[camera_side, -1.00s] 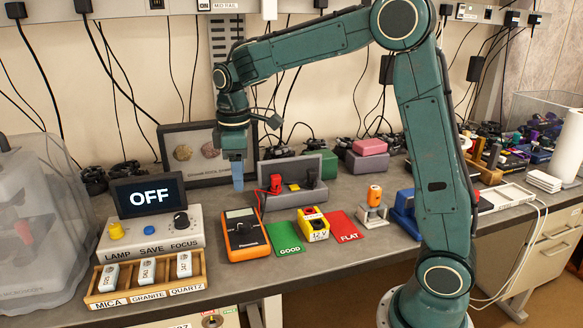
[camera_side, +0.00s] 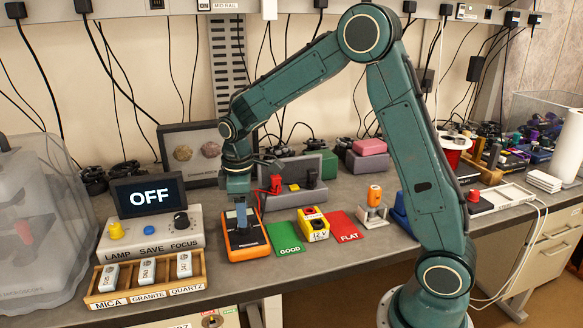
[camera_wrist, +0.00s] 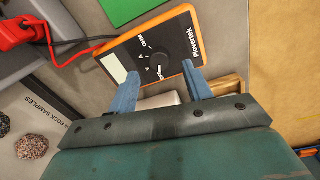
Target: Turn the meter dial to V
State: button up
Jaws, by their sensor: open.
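The meter (camera_side: 258,250) is orange with a dark face and lies on the bench in front of the grey block with the red plug. In the wrist view the meter (camera_wrist: 186,37) shows a round black dial (camera_wrist: 158,66) with small letters around it; which mark it points to is too small to tell. My gripper (camera_side: 241,226) hangs just over the meter, pointing down, and hides part of its face in the side view. In the wrist view my gripper (camera_wrist: 160,90) has its blue fingers apart, one towards each side of the meter, with nothing between them.
A yellow 12 V battery (camera_side: 314,225) stands between the green GOOD mat (camera_side: 285,238) and the red FLAT mat (camera_side: 344,227). A lamp control box (camera_side: 150,236) and wooden sample tray (camera_side: 148,290) lie left of the meter. A red plug (camera_side: 276,185) stands behind it.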

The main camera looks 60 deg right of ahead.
jog(key=shift+d+f, duration=0.1)
jog(key=shift+f, duration=1.8)
jog(key=c, duration=1)
jog(key=shift+m, duration=0.4)
jog(key=m, duration=0.3)
jog(key=shift+w+m, duration=0.1)
jog(key=shift+m, duration=0.2)
jog(key=shift+m+g, duration=0.3)
jog(key=shift+m, duration=2)
